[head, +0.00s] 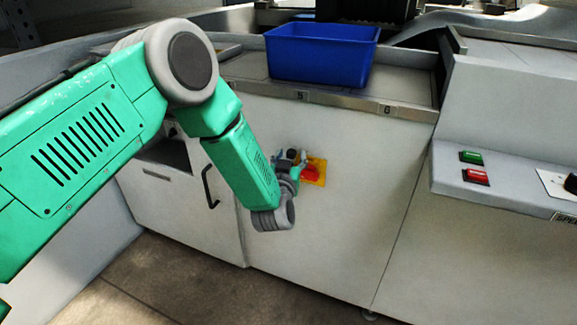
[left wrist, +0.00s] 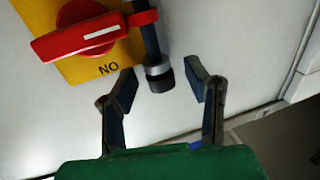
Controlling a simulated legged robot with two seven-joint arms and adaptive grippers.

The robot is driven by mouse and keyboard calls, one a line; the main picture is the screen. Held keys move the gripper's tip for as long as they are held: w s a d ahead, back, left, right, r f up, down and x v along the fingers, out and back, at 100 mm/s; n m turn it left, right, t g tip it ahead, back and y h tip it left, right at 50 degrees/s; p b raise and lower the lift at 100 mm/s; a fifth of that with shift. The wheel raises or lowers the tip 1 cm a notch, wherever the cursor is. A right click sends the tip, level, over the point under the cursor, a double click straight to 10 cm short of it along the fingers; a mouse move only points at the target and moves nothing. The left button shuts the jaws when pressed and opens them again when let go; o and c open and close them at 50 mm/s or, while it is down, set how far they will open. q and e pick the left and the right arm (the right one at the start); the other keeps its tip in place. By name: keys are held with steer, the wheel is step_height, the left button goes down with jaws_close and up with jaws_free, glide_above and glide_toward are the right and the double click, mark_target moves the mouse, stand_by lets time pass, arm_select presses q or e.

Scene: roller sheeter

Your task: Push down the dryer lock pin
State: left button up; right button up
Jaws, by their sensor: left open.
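A red rotary handle (head: 309,174) sits on a yellow plate (head: 319,164) on the white machine front in the head view. In the left wrist view the red handle (left wrist: 85,38) and yellow plate (left wrist: 75,68) are at the upper left. A dark pin (left wrist: 152,45) with a grey collar and black end passes by the red handle's right end. My left gripper (left wrist: 162,88) is open, its two fingers on either side of the pin's black end in the picture. I cannot tell whether they touch it. In the head view my left gripper (head: 291,160) partly hides the handle and pin.
A blue bin (head: 320,55) stands on the counter above. A black door handle (head: 210,187) is left of my left forearm. A panel with green (head: 471,157) and red (head: 476,176) buttons juts out at the right. The white front between is clear.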

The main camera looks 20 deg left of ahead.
arm_select(q)
steer(key=s+d, duration=0.2)
steer(key=s, duration=0.9)
steer(key=shift+d, duration=0.15)
steer(key=shift+f, duration=0.1)
steer(key=s+a+f+m+g+h+p, duration=0.1)
steer(key=s+f+m+g+h+p, duration=0.15)
steer(key=s+f+g, duration=0.85)
steer(key=s+a+f+g, duration=0.2)
steer(key=s+f+g, duration=0.1)
steer(key=s, duration=0.9)
steer(key=s+a+f+g, duration=0.3)
steer(key=s+f, duration=0.1)
steer(key=s, duration=0.9)
steer(key=shift+a+h, duration=0.2)
steer(key=shift+h, duration=0.25)
